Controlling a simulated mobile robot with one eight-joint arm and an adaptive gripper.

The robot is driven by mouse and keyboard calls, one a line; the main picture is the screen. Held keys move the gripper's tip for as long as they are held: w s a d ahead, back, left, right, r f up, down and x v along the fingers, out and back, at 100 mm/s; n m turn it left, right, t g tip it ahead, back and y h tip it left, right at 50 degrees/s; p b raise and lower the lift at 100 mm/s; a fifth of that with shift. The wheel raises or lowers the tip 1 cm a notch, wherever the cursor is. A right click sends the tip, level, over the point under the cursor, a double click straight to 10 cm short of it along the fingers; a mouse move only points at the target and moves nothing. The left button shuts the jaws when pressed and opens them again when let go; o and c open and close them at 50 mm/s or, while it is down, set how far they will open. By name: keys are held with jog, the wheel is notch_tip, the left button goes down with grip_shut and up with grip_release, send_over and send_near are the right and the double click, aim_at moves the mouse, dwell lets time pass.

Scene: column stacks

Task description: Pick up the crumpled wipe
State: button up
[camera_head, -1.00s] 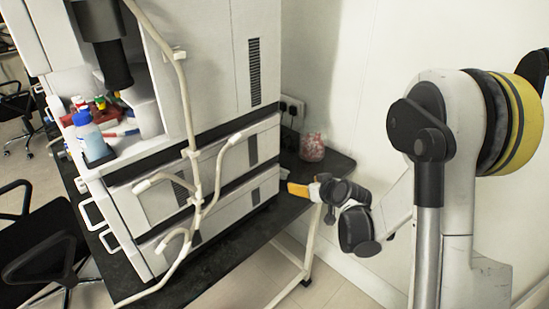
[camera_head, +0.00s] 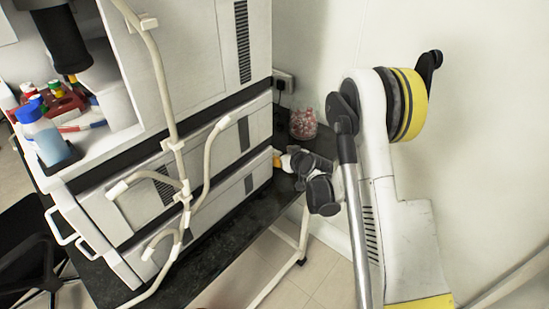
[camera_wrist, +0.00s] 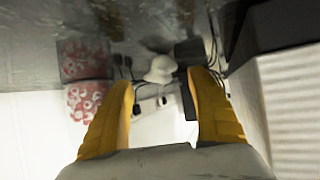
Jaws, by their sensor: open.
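The crumpled wipe (camera_wrist: 159,70) is a small white lump on the dark, shiny bench top in the wrist view. It shows between and beyond the tips of my gripper (camera_wrist: 162,80), whose two orange fingers are spread apart with nothing held. I cannot tell the exact gap between the tips and the wipe. In the head view my gripper (camera_head: 277,159) is low over the bench, partly hidden by the instrument stack. The wipe is not visible in the head view.
A jar with red and white contents (camera_head: 303,124) stands at the back of the bench, also in the wrist view (camera_wrist: 86,99). A wall socket (camera_head: 283,82) and dark cables are behind. The tall instrument stack (camera_head: 230,180) borders the gripper's left in the head view.

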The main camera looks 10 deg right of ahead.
aim_at(277, 155)
jog(key=x, duration=0.1)
jog(key=b+x, duration=0.1)
jog(key=x, duration=0.1)
jog(key=shift+a+f, duration=0.15)
jog(key=shift+f, duration=0.25)
jog(key=shift+w, duration=0.25)
jog(key=c, duration=0.9)
jog(key=shift+o, duration=0.2)
